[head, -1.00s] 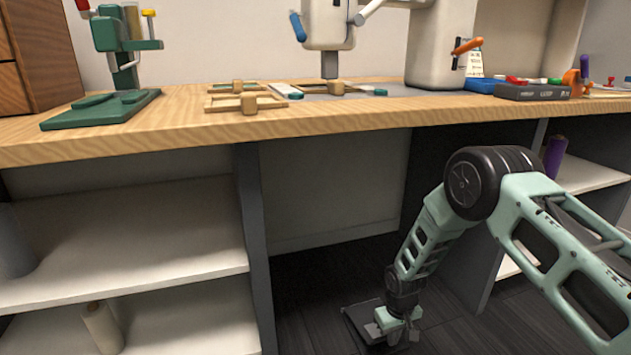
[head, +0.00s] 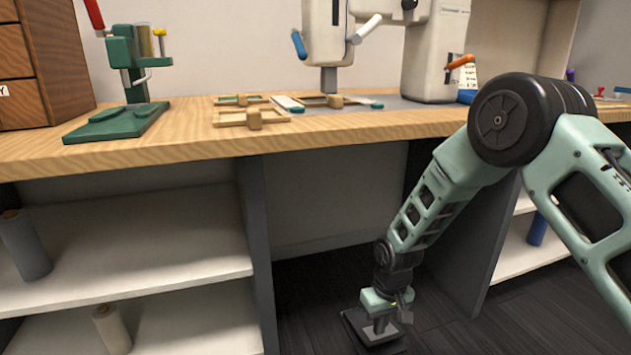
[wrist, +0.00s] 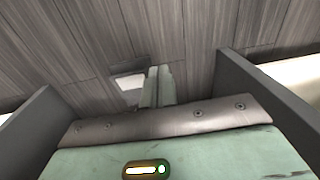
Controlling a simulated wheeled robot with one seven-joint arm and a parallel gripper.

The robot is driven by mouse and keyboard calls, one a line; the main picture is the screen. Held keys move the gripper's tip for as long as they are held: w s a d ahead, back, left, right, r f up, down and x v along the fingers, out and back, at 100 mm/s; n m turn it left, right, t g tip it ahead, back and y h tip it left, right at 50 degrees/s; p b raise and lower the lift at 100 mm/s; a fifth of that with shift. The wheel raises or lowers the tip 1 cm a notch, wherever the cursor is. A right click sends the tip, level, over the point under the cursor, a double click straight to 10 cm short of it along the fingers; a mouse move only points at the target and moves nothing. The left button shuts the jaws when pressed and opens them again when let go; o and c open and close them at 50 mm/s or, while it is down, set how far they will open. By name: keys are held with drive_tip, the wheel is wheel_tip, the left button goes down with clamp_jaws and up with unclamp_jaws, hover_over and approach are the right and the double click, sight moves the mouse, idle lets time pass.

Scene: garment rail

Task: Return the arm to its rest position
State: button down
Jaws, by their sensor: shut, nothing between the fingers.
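My arm is bent, with its elbow in front of the bench's right part and its forearm hanging down to the left. My gripper (head: 388,322) points down at floor level in the open bay under the bench, in front of a dark flat plate (head: 358,322). In the wrist view its two fingers (wrist: 157,86) lie together, with nothing seen between them. A small pale and dark object (wrist: 128,82) shows beside the fingers there; I cannot tell whether they touch it.
The wooden bench (head: 190,150) runs above my forearm, carrying a green press (head: 118,118), wooden frames (head: 250,118) and a white machine (head: 435,60). White shelves (head: 130,245) stand left of the bay, more shelving (head: 520,255) right. A dark panel (head: 480,250) is close beside my forearm.

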drive_tip(key=s+a+r+n+p, duration=0.1)
drive_tip(key=s+a+r, duration=0.1)
drive_tip(key=s+r, duration=0.35)
drive_tip(key=s+a+r+p, duration=0.1)
drive_tip(key=s+a+r, duration=0.1)
drive_tip(key=r, duration=0.7)
drive_tip(key=s+d+r+n+p, duration=0.1)
drive_tip(key=s+d+r+p, duration=0.15)
drive_tip(key=s+r, duration=0.75)
drive_tip(key=s+d+r+n+p, duration=0.1)
drive_tip(key=s+r+n+p, duration=0.15)
drive_tip(key=s+r, duration=0.8)
wheel_tip(320, 180, up, 35)
drive_tip(key=s+p, duration=0.2)
drive_tip(key=p, duration=3.6)
drive_tip(key=shift+r+m, duration=0.15)
drive_tip(key=shift+m, duration=0.3)
